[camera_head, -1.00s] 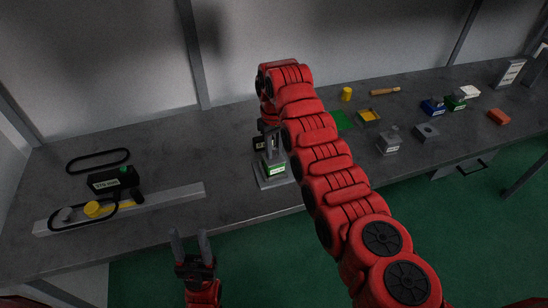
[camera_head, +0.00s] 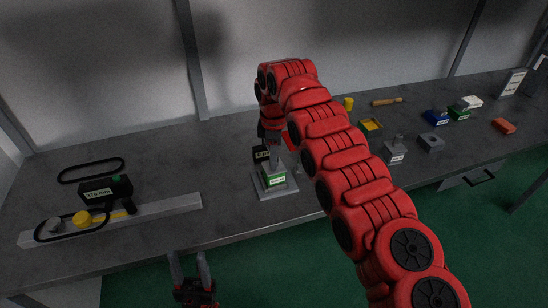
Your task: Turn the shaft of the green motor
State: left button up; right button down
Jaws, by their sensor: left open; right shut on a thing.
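The green motor (camera_head: 274,180), a small block with a white label, stands upright on a grey base plate (camera_head: 288,189) near the front edge of the bench. My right gripper (camera_head: 275,161) points down directly over the motor. It is shut on the motor's shaft, which the fingers mostly hide. My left gripper (camera_head: 188,256) is open and empty, in front of the bench edge, well to the left of the motor.
A black labelled device (camera_head: 104,191), belts and a grey rail (camera_head: 168,207) lie at left. Bare bench lies left of the motor.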

jog(key=n, duration=0.5)
jog(key=shift+n, duration=0.3)
jog(key=shift+n+p, duration=0.4)
jog(key=shift+n, duration=1.9)
jog(key=c, duration=0.7)
grip_release()
